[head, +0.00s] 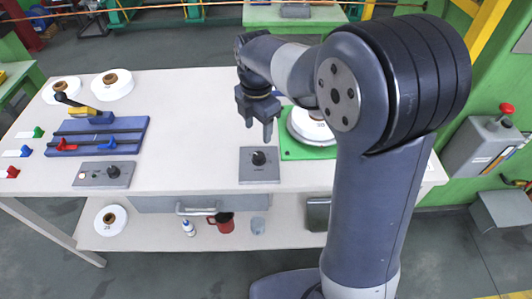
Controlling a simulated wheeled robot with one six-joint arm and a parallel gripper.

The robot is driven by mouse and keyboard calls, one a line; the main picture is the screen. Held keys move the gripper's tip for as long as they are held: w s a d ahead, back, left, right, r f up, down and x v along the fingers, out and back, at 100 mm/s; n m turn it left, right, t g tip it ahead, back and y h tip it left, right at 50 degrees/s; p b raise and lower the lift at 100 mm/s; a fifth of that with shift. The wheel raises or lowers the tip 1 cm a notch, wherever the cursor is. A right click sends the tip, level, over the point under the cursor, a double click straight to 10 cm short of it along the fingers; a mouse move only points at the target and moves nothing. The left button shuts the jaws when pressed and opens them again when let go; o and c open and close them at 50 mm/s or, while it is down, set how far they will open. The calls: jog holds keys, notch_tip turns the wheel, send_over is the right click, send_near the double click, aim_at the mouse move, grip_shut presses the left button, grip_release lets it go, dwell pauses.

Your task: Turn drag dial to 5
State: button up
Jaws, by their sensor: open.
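A black dial (258,158) sits on a small grey panel (258,176) near the front middle of the white table. Its label and numbers are too small to read, so I cannot tell its setting. My gripper (259,131) points down just above and behind this dial in the head view. Its two fingers are apart, with nothing between them, and they appear clear of the dial. A second black knob (113,171) is on a grey box with a small light or button at the front left. I cannot tell from markings which is the drag dial.
Right of the dial, a green mat (290,150) holds a white spool (308,127), partly hidden by my arm. A blue fixture (65,140) and white spools (112,85) stand at the left. The table between them is clear. A drawer handle (195,210) projects below the front edge.

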aim_at(259, 155)
notch_tip(259, 155, down, 11)
jog(key=shift+r, duration=0.15)
dwell(0.4)
jog(key=c, duration=1)
